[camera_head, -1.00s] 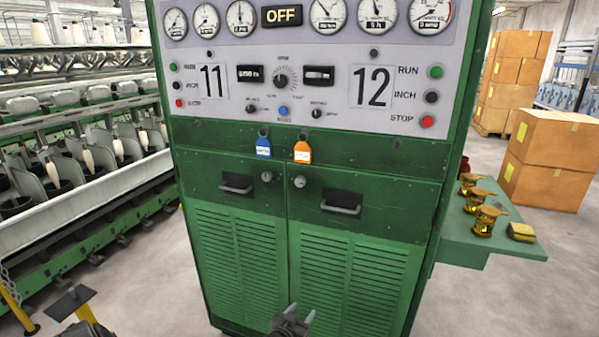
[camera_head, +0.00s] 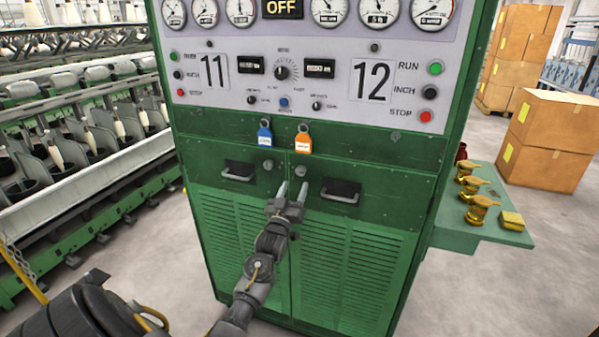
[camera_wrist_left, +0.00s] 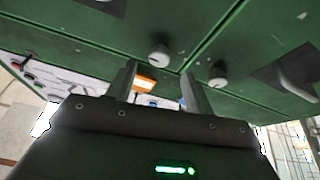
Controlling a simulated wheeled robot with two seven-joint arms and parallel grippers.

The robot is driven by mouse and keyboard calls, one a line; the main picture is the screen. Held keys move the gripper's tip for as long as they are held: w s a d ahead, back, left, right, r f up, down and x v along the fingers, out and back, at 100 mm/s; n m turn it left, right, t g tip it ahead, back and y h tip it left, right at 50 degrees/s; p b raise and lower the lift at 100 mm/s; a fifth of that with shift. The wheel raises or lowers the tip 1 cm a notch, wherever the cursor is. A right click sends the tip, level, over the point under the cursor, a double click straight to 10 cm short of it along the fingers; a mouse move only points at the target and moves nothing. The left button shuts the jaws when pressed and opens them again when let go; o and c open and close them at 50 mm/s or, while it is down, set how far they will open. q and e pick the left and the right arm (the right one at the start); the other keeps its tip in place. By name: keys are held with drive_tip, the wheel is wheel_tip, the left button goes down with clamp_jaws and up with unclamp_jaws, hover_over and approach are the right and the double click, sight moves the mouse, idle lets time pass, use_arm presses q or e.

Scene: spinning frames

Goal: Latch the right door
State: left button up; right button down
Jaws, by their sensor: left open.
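The green cabinet's right door (camera_head: 350,245) and left door (camera_head: 238,235) look closed, meeting at a narrow seam. The right door's round knob (camera_head: 302,171) sits at its upper inner corner; it also shows in the left wrist view (camera_wrist_left: 159,55). The left door's knob (camera_head: 268,165) is beside it, and in the left wrist view (camera_wrist_left: 218,75). My left gripper (camera_head: 292,188) is open and empty, its fingers pointing up just below the right knob, near the seam. I cannot tell whether it touches. My right gripper is not in view.
A blue tag (camera_head: 264,135) and an orange tag (camera_head: 302,142) hang above the knobs. Handles sit on both doors. A green side shelf (camera_head: 460,228) with brass parts (camera_head: 478,210) juts out right. Spinning frames (camera_head: 80,170) stand left; cardboard boxes (camera_head: 548,140) stand right.

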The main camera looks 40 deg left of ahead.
sight(300, 174)
use_arm(q)
drive_tip(key=p+x, duration=0.1)
drive_tip(key=x, duration=0.5)
drive_tip(key=shift+w, duration=0.1)
drive_tip(key=shift+c, duration=1.1)
clamp_jaws()
